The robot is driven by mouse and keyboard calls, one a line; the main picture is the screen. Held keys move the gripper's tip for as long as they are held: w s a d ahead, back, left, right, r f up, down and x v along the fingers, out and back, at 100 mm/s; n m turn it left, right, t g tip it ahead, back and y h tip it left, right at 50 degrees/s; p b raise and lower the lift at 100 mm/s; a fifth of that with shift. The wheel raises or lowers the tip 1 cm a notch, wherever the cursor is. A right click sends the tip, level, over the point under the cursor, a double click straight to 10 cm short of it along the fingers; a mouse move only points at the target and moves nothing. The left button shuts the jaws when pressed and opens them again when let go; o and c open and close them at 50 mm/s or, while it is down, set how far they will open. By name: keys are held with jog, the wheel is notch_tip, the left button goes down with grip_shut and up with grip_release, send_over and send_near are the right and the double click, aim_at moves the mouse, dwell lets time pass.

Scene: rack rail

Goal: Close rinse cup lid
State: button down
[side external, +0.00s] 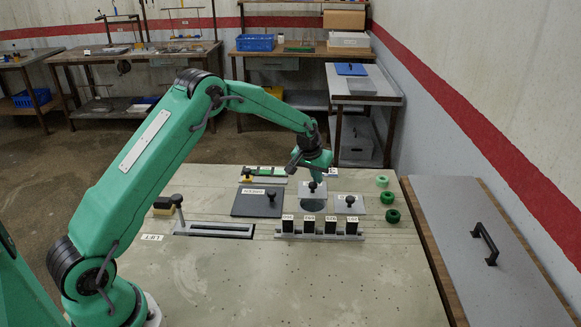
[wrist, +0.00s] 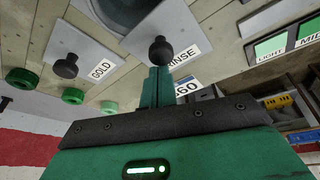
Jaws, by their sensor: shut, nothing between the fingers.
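The rinse cup lid is a pale plate (side external: 304,188) with a black knob. In the wrist view the knob (wrist: 160,49) stands just beyond my fingertips, next to the RINSE label (wrist: 183,56). The round dark grey rinse cup opening (side external: 313,205) shows on the near side of the knob in the side view, and at the top edge of the wrist view (wrist: 125,9). My gripper (side external: 312,178) is shut and empty, pointing down close to the knob. I cannot tell whether the fingertips (wrist: 157,72) touch it.
A GOLD plate with a black knob (side external: 350,199) lies to the right, with green rings (side external: 388,197) beyond. A dark plate (side external: 245,207) lies left. A rack of dark labelled blocks (side external: 309,224) stands in front. The near tabletop (side external: 300,285) is clear.

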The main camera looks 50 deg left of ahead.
aim_at(322, 196)
jog(key=s+d, duration=0.4)
jog(key=s, duration=0.1)
jog(key=shift+d, duration=0.3)
jog(key=shift+f, duration=0.15)
jog(key=shift+w, duration=0.1)
jog(key=shift+w+a+r, duration=0.15)
jog(key=shift+w+a, duration=0.05)
jog(key=shift+w, duration=0.45)
jog(key=shift+w+a+r, duration=0.15)
jog(key=shift+w+a, duration=0.1)
jog(key=shift+w, duration=0.4)
jog(key=shift+w+a+r, duration=0.15)
jog(key=shift+w+a, duration=0.05)
jog(key=shift+w, duration=0.45)
jog(key=v, duration=1)
jog(key=shift+d, duration=0.3)
jog(key=shift+r, duration=0.15)
